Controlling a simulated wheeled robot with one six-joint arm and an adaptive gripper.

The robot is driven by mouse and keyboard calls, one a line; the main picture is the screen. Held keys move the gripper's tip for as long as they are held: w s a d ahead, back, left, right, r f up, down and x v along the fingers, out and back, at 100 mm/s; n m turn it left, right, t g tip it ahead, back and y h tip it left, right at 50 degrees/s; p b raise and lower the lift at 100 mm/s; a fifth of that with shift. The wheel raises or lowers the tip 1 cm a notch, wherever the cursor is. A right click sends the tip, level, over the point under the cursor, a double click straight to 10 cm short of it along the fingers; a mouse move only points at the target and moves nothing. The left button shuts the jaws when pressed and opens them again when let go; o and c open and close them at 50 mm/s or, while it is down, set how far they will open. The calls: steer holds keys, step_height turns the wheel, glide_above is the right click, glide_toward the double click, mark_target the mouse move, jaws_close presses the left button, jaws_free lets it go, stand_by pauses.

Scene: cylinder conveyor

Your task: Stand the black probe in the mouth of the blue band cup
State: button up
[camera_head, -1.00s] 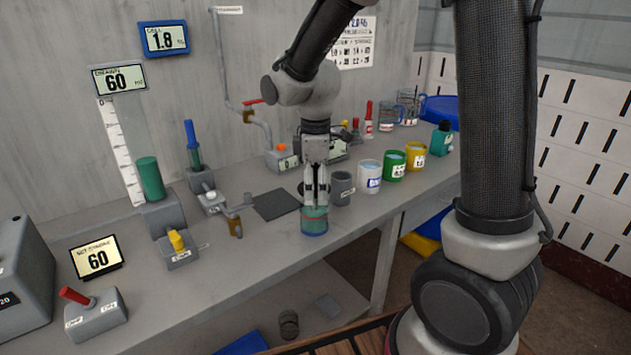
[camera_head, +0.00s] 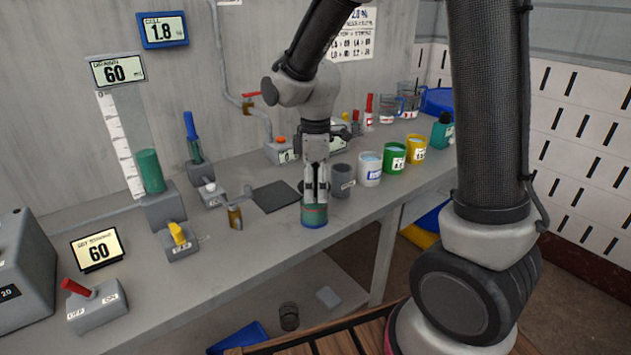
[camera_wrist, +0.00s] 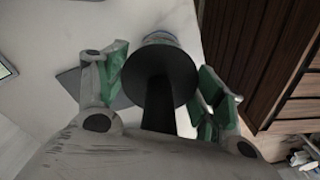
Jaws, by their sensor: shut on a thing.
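My gripper (camera_head: 315,195) points down over the blue band cup (camera_head: 314,219), near the front edge of the bench. The cup is a small greenish vessel with a red line and blue at its bottom; it stands upright. In the wrist view my green-padded fingers (camera_wrist: 163,100) are shut on the black probe, whose dark stem and round disc (camera_wrist: 178,72) show between them. The cup's pale rim area (camera_wrist: 160,38) shows just past the disc. The probe's lower end is hidden, and I cannot tell whether it is inside the cup's mouth.
A grey cup (camera_head: 341,181) stands close right of my gripper, then a white (camera_head: 369,170), a green (camera_head: 394,158) and a yellow cup (camera_head: 415,149). A dark flat mat (camera_head: 275,197) lies to the left behind. A spout valve (camera_head: 235,214) stands farther left.

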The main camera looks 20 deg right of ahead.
steer(key=shift+f, duration=0.1)
steer(key=o, duration=1.2)
steer(key=shift+c, duration=0.2)
step_height(320, 180, up, 12)
steer(key=shift+s, duration=0.1)
